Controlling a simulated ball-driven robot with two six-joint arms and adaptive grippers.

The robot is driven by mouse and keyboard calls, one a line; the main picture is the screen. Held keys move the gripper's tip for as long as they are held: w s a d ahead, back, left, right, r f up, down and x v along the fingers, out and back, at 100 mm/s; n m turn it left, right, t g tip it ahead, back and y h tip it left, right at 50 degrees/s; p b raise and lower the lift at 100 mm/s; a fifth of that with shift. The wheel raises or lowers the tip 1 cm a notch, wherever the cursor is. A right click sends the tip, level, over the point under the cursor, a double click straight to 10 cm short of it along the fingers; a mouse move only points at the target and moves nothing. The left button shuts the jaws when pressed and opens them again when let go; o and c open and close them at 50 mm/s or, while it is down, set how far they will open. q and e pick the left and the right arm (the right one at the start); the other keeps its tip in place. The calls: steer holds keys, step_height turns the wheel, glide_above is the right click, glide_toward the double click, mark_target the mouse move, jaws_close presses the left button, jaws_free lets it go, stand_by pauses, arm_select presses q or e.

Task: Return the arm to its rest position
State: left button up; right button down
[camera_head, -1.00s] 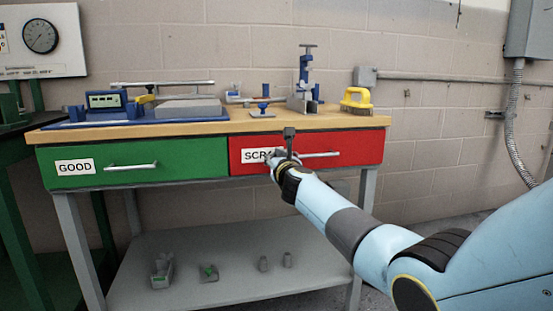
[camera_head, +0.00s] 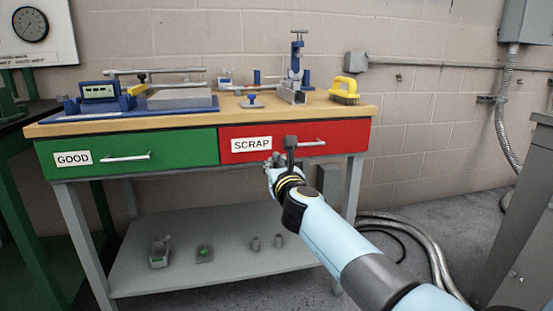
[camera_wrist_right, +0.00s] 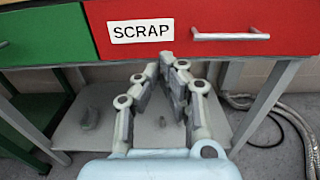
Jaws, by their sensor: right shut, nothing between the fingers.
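My right gripper (camera_head: 272,163) is in front of the workbench, just below the red drawer marked SCRAP (camera_head: 342,134) in the head view. In the right wrist view my right gripper (camera_wrist_right: 158,72) points at the bench below that drawer, its fingers together with nothing between them. The red drawer is closed and its handle (camera_wrist_right: 231,35) is clear of the fingers. My left gripper does not show.
A green drawer marked GOOD (camera_head: 190,151) is closed at the left. The wooden top (camera_head: 230,115) holds a blue-based fixture, a blue clamp stand (camera_head: 297,72) and a yellow brush (camera_head: 344,90). Small parts lie on the lower shelf (camera_head: 225,245). Hoses (camera_head: 400,228) lie at the right.

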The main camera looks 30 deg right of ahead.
steer(key=s+a+f+n+g+y+p, duration=0.1)
steer(key=s+f+n+g+p, duration=0.25)
steer(key=s+f+n, duration=0.85)
steer(key=s+f+n+g+y+p, duration=0.2)
steer(key=s+f+n+g+p, duration=0.15)
steer(key=s+f, duration=1.65)
steer(key=s+f+n+g, duration=0.3)
steer(key=s+n, duration=0.4)
steer(key=s, duration=0.5)
steer(key=s+f+n+g, duration=0.3)
steer(key=s+n, duration=0.5)
steer(key=s, duration=0.5)
steer(key=s+d+f+n+g, duration=0.1)
steer(key=s+f+n+g, duration=0.3)
steer(key=s+n, duration=0.4)
steer(key=s+f+p, duration=0.1)
steer(key=s, duration=0.3)
steer(key=shift+s, duration=0.25)
